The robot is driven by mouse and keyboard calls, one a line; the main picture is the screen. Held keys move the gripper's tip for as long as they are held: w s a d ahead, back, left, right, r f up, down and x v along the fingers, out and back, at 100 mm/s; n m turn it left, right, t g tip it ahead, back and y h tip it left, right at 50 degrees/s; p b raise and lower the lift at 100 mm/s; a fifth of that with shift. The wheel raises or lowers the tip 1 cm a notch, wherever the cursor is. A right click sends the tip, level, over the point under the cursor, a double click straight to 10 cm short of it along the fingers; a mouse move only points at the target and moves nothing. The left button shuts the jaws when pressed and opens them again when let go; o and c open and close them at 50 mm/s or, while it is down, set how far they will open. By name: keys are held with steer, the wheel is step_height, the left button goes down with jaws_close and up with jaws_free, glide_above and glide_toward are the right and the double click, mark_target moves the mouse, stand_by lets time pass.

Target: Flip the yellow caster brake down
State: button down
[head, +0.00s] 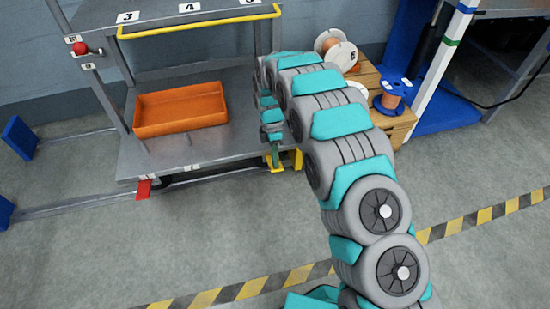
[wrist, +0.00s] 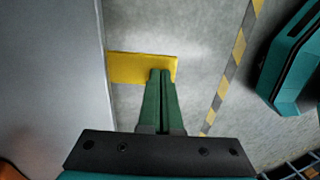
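The yellow caster brake (wrist: 130,68) shows in the wrist view as a flat plate sticking out from beside the grey cart edge. My gripper (wrist: 161,73) has its two green fingers together, with nothing visible between them. Its tips overlap the right part of the yellow plate; I cannot tell whether they touch it. In the head view the yellow brake (head: 297,160) is at the cart's lower right corner, partly hidden by my arm. My gripper (head: 275,160) points down there, at the cart's edge.
The grey cart (head: 190,150) carries an orange bin (head: 180,109) and has a yellow handrail (head: 200,26). A red pedal (head: 143,189) is at its lower left corner. Wooden crates (head: 393,122) with spools stand to the right. The floor in front is clear, with a striped line (head: 270,284).

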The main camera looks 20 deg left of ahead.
steer(key=shift+s+d+f+t+y, duration=0.3)
steer(key=shift+s+f+t+y, duration=0.25)
steer(key=shift+f+t, duration=0.3)
steer(key=shift+s+d+f+t+y, duration=0.15)
steer(key=shift+f+t+y, duration=0.3)
steer(key=shift+f+t, duration=0.25)
steer(key=shift+s+d+f+t+y, duration=0.15)
steer(key=shift+f+t+y, duration=0.25)
steer(key=shift+f+t, duration=0.3)
steer(key=shift+a+f+p, duration=0.15)
steer(key=shift+f+p, duration=0.2)
steer(key=shift+f, duration=0.35)
steer(key=shift+s, duration=0.1)
steer(key=p, duration=0.2)
glide_toward(277, 171)
steer(key=shift+s+r, duration=0.15)
steer(key=shift+r, duration=0.45)
